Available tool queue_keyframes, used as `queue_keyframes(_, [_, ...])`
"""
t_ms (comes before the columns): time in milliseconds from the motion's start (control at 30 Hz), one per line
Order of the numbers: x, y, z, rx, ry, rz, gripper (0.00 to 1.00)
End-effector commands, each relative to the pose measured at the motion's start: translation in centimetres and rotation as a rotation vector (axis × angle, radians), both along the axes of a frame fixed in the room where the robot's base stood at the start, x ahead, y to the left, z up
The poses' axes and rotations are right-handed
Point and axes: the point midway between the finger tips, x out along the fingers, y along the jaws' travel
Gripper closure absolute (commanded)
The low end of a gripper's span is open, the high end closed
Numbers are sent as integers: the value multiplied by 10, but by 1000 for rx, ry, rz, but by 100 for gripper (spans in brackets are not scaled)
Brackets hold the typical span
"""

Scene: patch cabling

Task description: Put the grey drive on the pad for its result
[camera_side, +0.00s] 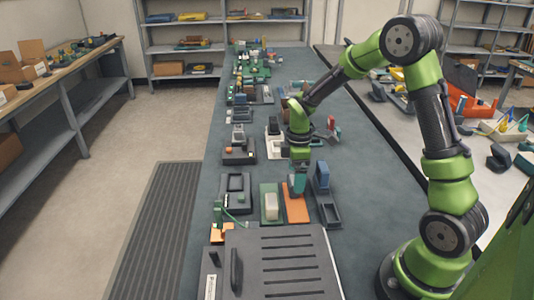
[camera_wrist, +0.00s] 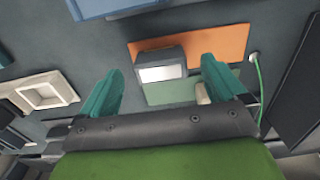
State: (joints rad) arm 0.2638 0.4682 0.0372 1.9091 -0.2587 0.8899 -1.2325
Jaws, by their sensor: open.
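The grey drive (camera_wrist: 160,65), with a pale label, stands between my fingers in the wrist view. It overlaps the left part of the orange pad (camera_wrist: 215,42) and the edge of the green pad (camera_wrist: 160,95); I cannot tell exactly how its base rests. My gripper (camera_wrist: 162,88) is open, with a gap on each side of the drive. In the side view my gripper (camera_side: 297,186) is low over the far end of the orange pad (camera_side: 297,210) and hides the drive. A pale block sits on the green pad (camera_side: 268,188).
A blue block (camera_side: 322,175) stands in a dark tray (camera_side: 332,214) right of the orange pad. Another dark tray (camera_side: 236,192) lies left of the green pad. A large slotted grey case (camera_side: 290,258) fills the near bench. A green cable (camera_wrist: 258,75) runs beside the pads.

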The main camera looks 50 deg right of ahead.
Motion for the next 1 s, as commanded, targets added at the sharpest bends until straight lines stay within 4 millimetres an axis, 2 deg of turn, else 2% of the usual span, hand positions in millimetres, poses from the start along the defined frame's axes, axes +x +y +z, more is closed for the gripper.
queue_keyframes(100, [1, 0, 29, -2, -8, -1, 3])
queue_keyframes(300, [0, 0, 69, -1, -5, 0, 3])
queue_keyframes(533, [0, 1, 94, 0, -4, -4, 3])
queue_keyframes(633, [-5, 8, 107, 1, -33, -46, 3])
queue_keyframes(767, [-24, 32, 138, 21, -129, -207, 3])
queue_keyframes(900, [-61, 66, 172, 102, -270, -468, 3])
queue_keyframes(1000, [-90, 88, 188, 197, -354, -658, 3])
